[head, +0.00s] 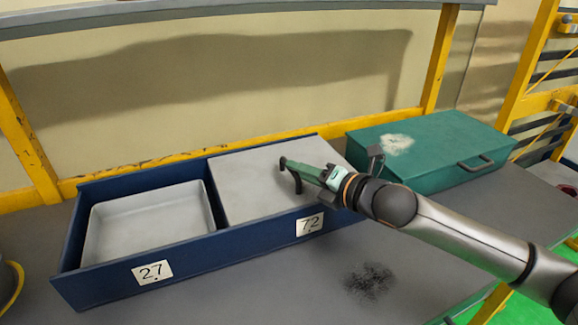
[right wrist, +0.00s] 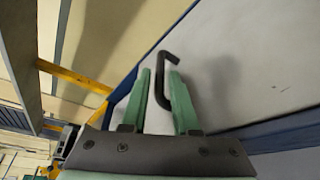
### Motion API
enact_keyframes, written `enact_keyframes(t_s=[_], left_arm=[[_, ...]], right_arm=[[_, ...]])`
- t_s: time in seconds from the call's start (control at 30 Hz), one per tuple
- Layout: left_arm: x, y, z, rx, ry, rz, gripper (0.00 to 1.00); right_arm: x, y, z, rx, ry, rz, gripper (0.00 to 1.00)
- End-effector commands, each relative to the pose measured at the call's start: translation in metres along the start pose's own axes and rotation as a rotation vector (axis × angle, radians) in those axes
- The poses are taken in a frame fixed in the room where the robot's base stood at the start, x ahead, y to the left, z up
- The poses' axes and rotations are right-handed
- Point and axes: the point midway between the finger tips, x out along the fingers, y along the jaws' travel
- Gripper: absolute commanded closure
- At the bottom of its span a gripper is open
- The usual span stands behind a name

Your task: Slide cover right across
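A flat grey cover (head: 262,188) lies over the right side of a long blue box (head: 200,250), above the label 72. A dark bent handle (right wrist: 162,78) stands on the cover. My right gripper (head: 291,172) is low over the cover at this handle. In the right wrist view its two green fingers (right wrist: 161,82) are apart, one on each side of a leg of the handle, with a small gap showing. The left compartment, above the label 27, is uncovered and shows a pale grey tray (head: 150,225). My left gripper is not in view.
A closed green case (head: 435,145) with a handle stands just right of the blue box. A yellow frame (head: 150,160) runs behind the box. The grey worktop (head: 310,285) in front is clear apart from a dark smudge.

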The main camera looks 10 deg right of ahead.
Motion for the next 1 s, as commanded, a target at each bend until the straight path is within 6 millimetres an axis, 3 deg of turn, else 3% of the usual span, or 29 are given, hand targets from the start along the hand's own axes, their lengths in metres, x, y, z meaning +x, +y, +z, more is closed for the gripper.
enact_keyframes(t_s=[0.1,0.3,0.67,0.9,1.0], left_arm=[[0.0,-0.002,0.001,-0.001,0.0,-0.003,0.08],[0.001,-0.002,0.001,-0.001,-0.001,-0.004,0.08],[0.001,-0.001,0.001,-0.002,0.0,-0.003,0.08],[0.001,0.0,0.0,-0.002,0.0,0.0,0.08],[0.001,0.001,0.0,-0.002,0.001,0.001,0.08]], right_arm=[[0.019,0.001,0.0,0.001,-0.001,0.002,0.72],[0.036,0.001,0.0,0.0,0.0,0.002,0.72],[0.039,0.0,0.0,0.0,0.0,0.0,0.72],[0.039,0.0,0.0,0.0,0.0,0.0,0.98],[0.039,0.0,0.0,0.0,0.0,0.0,1.0]])
